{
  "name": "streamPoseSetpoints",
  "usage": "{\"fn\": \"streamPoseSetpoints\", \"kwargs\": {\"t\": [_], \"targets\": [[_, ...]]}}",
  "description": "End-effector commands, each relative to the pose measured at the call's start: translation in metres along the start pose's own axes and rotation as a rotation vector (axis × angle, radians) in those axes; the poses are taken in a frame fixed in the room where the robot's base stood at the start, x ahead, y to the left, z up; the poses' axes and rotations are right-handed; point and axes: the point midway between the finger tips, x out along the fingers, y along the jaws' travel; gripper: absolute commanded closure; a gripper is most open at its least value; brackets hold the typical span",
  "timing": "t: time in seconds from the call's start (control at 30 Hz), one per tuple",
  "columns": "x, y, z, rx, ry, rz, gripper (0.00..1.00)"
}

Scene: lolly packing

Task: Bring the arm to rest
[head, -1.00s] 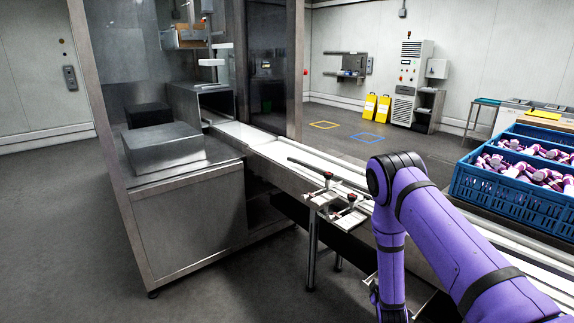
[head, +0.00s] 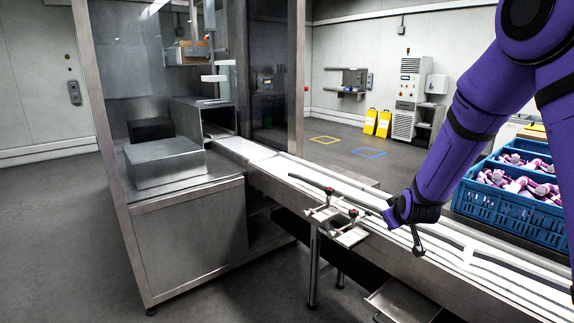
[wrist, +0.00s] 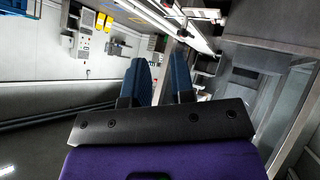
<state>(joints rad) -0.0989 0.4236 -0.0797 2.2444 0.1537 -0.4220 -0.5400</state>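My purple arm hangs down from the upper right in the head view, bent at a joint near the top edge. My gripper (head: 417,240) is at its lower end, in front of or above the conveyor (head: 455,245); the exact clearance is hard to tell. In the wrist view, my gripper (wrist: 161,78) shows two blue ridged fingers with a narrow gap between them. Nothing is held in the gap.
Blue crates (head: 505,213) full of purple-and-white lollies stand at the right, behind the arm. A clamped guide (head: 345,225) sits on the conveyor's near edge. A steel machine cabinet (head: 190,245) stands left. Floor at front left is clear.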

Motion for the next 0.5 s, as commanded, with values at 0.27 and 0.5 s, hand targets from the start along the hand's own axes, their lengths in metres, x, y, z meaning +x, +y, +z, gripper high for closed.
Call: {"fn": "streamPoseSetpoints", "kwargs": {"t": [0.27, 0.5], "targets": [[-0.094, 0.015, -0.026, 0.11, -0.055, -0.075, 0.77], [-0.177, 0.02, -0.027, 0.191, -0.119, -0.128, 0.77]]}}
